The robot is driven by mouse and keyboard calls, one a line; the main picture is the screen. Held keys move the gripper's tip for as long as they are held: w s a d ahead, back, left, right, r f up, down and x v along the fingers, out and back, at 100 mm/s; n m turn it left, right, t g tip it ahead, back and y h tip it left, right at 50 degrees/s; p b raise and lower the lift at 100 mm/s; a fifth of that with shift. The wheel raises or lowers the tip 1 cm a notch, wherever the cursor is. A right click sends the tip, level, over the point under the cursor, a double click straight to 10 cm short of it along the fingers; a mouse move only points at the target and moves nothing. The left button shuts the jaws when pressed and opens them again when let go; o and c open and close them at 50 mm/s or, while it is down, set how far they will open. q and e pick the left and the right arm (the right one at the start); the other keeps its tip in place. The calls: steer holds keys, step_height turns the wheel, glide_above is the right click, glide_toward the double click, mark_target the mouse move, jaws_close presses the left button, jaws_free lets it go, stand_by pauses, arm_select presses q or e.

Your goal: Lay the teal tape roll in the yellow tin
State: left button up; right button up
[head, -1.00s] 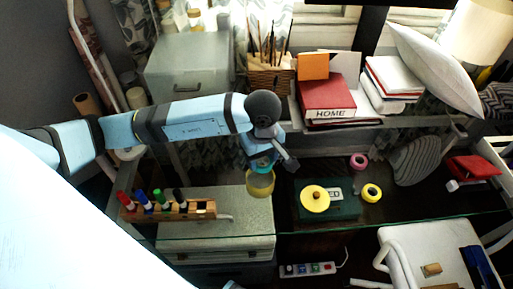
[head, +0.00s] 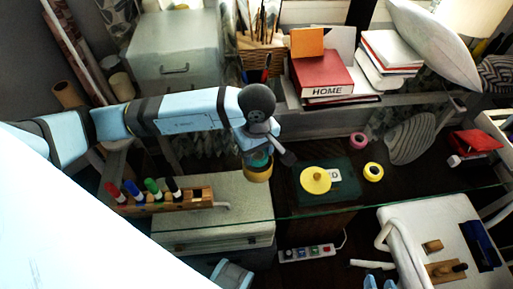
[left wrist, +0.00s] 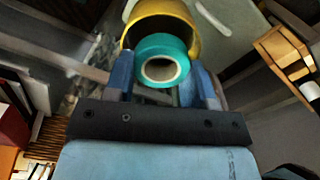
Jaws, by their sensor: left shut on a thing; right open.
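The teal tape roll (left wrist: 162,60) is held between the fingers of my left gripper (left wrist: 163,88) in the left wrist view. The yellow tin (left wrist: 188,18) is open and lies just beyond the roll, its rim partly hidden by it. In the head view my left gripper (head: 258,154) points down at the tin (head: 258,174), with the teal roll (head: 259,161) at its mouth. I cannot tell whether the roll is below the rim or touches the tin. My right gripper (head: 380,283) shows only as two light blue tips at the bottom edge, apart and empty.
Pink tape (head: 358,141) and yellow tape (head: 373,171) lie further right. A white chair (head: 425,235) is at bottom right.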

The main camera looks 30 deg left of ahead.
arm_select(q)
steer(key=shift+f, duration=0.35)
steer(key=o, duration=1)
steer(key=shift+r, duration=0.15)
step_height(320, 180, up, 14)
steer(key=shift+f, duration=0.2)
